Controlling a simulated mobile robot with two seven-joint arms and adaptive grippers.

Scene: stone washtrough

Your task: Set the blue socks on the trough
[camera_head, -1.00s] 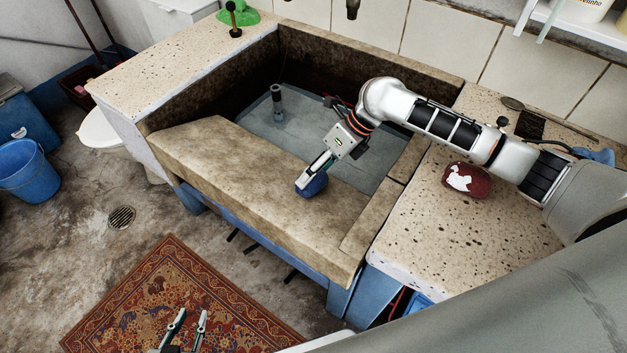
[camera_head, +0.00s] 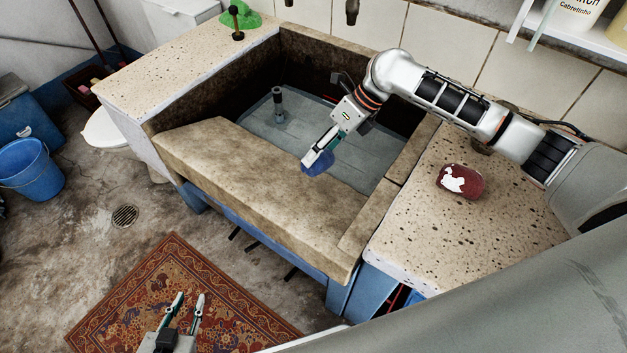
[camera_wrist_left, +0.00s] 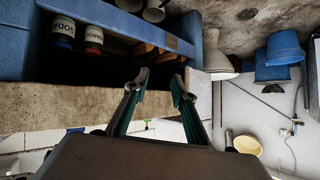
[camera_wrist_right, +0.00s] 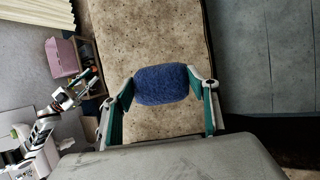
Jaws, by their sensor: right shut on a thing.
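The blue socks (camera_head: 317,163) are a rolled bundle held by my right gripper (camera_head: 318,152), over the inner edge of the trough's front slab. In the right wrist view the socks (camera_wrist_right: 162,85) sit between both fingers, with the speckled stone slab (camera_wrist_right: 150,35) behind them. I cannot tell whether the bundle touches the stone. The stone trough (camera_head: 240,185) has a broad front slab and a grey-blue basin floor. My left gripper (camera_head: 186,308) is open and empty in front of the trough, above the rug; its spread fingers also show in the left wrist view (camera_wrist_left: 160,92).
A red and white bundle (camera_head: 462,181) lies on the right speckled counter (camera_head: 430,235). A dark upright pipe (camera_head: 278,104) stands in the basin. A patterned rug (camera_head: 130,310) and blue bucket (camera_head: 30,168) are on the floor. The front slab's left part is clear.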

